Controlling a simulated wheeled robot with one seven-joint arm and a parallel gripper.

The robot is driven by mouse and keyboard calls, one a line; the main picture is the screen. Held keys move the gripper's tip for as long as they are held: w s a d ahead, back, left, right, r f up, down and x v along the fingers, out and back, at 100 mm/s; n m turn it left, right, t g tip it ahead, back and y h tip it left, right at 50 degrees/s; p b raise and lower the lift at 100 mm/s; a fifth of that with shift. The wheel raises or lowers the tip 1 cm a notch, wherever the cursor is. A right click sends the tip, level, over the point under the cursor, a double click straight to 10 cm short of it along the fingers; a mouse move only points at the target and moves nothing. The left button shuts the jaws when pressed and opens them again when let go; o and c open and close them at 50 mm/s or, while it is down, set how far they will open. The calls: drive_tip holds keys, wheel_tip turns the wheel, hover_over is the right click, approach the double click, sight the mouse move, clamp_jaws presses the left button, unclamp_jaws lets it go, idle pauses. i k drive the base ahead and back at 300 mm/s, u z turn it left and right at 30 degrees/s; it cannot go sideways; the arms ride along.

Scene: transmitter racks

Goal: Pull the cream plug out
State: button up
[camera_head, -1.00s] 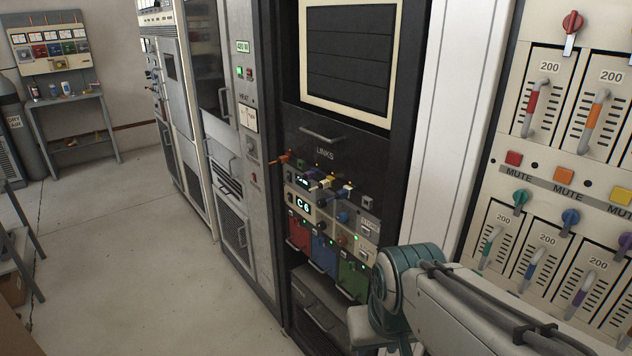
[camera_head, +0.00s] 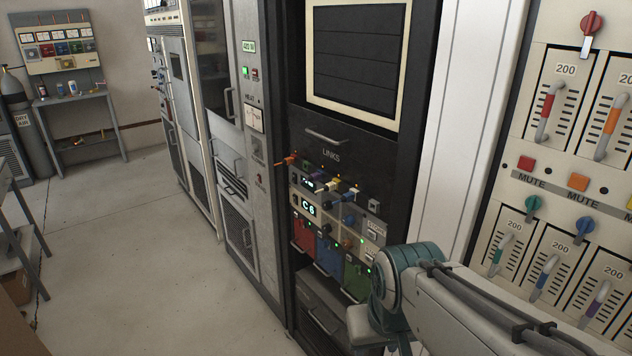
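The LINKS panel (camera_head: 345,155) is in the rack left of my arm. A row of small plugs sticks out of it: an orange one (camera_head: 287,161) at the left, then a purple one (camera_head: 320,177), and a pale, cream-looking one (camera_head: 354,190) at the right. They are small, and I cannot be sure which is the cream plug. My arm comes in from the lower right, with its teal joint below and right of the plugs. My gripper is not visible, and nothing shows touching the plugs.
Below the plugs are a lit C6 display (camera_head: 308,207) and red, blue and green modules (camera_head: 329,255). A fader panel with mute buttons (camera_head: 526,163) stands close on the right. Open floor (camera_head: 160,260) lies left, with a small bench (camera_head: 75,98) at the back.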

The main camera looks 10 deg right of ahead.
sight(330, 187)
drive_tip(key=u, duration=0.45)
drive_tip(key=i, duration=0.85)
drive_tip(key=u, duration=0.75)
